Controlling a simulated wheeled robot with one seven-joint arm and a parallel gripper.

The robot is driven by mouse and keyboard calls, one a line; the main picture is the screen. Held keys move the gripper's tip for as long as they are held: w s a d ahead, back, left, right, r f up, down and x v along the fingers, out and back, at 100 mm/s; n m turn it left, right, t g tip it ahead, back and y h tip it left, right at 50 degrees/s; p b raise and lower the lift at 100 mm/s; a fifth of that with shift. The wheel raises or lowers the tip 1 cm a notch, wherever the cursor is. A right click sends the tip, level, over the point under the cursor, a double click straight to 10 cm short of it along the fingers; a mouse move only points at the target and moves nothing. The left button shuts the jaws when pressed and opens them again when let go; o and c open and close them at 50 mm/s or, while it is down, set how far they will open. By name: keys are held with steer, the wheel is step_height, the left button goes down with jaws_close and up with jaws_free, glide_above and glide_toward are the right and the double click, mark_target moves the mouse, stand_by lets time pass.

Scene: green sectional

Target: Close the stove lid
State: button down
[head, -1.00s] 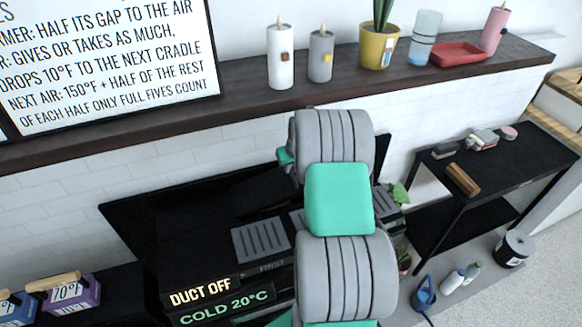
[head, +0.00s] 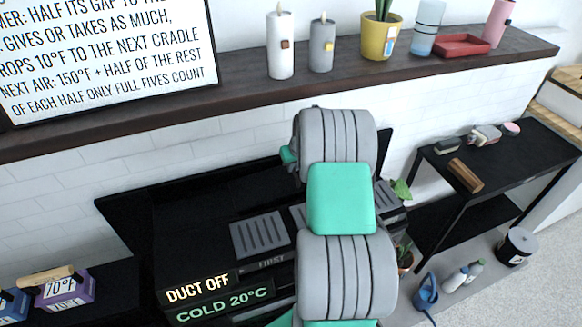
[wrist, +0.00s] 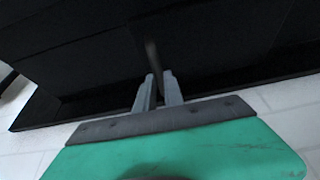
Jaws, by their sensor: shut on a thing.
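The black stove (head: 190,240) stands against the white tiled wall in the head view, with glowing "DUCT OFF" and "COLD 20°C" labels on its front. Its black lid (head: 125,208) is a flat panel that stands raised behind the grey grates (head: 258,236). My arm covers the lid's middle and hides my gripper in the head view. In the wrist view, my gripper (wrist: 158,82) has its two grey fingers shut on a thin dark bar (wrist: 152,54), which looks like the lid's handle. The dark lid surface (wrist: 230,40) fills most of that view; the exact contact is dim.
A dark shelf (head: 150,113) with candles (head: 280,45), a yellow pot (head: 380,38) and a red tray (head: 462,46) runs above the stove. A black side table (head: 520,165) stands at right. A purple box (head: 66,290) is at lower left.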

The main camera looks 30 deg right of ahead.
steer(key=shift+d+f+b, duration=0.2)
steer(key=shift+f+b, duration=0.05)
steer(key=shift+f, duration=0.25)
steer(key=shift+d+f+b, duration=0.2)
steer(key=shift+f, duration=0.3)
steer(key=shift+s+r, duration=0.2)
steer(key=c, duration=1.6)
jaws_free()
steer(key=shift+s+d+f, duration=0.1)
steer(key=shift+d+f, duration=0.05)
steer(key=shift+d, duration=0.2)
steer(key=shift+o, duration=0.7)
steer(key=shift+a, duration=0.2)
steer(key=shift+r, duration=0.45)
steer(key=v, duration=0.7)
steer(key=shift+b, duration=0.45)
steer(key=shift+s, duration=0.1)
